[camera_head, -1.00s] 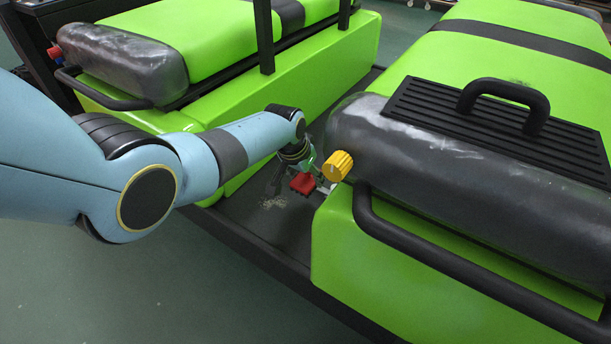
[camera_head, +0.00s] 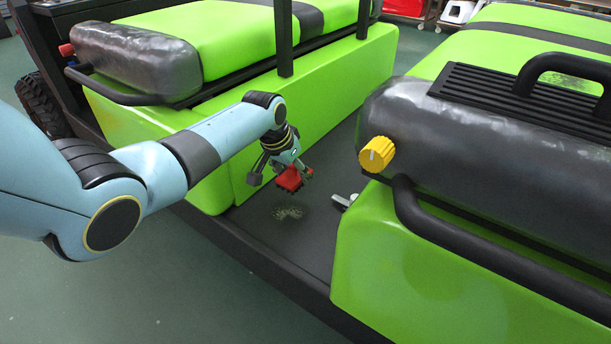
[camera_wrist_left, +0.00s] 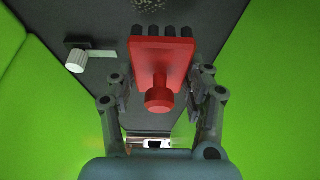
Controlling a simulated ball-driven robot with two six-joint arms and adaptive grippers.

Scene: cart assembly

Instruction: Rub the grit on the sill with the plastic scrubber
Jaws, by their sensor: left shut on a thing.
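The plastic scrubber (camera_head: 290,179) is red with dark bristle tufts. My left gripper (camera_head: 284,169) is shut on it and holds it above the dark sill (camera_head: 270,240), between the green seat bases. In the left wrist view the scrubber (camera_wrist_left: 162,62) sits between the two fingers, its round red knob towards me and its tufts pointing away. Part of the grit (camera_wrist_left: 145,5) shows at the top of the wrist view. My right gripper is not in view.
A pale lever-like part (camera_head: 343,201) lies on the floor right of the grit; the wrist view shows it with a light knob (camera_wrist_left: 76,61). A yellow knob (camera_head: 376,153) and black rail (camera_head: 450,240) stick out at the right. Green panels flank the sill.

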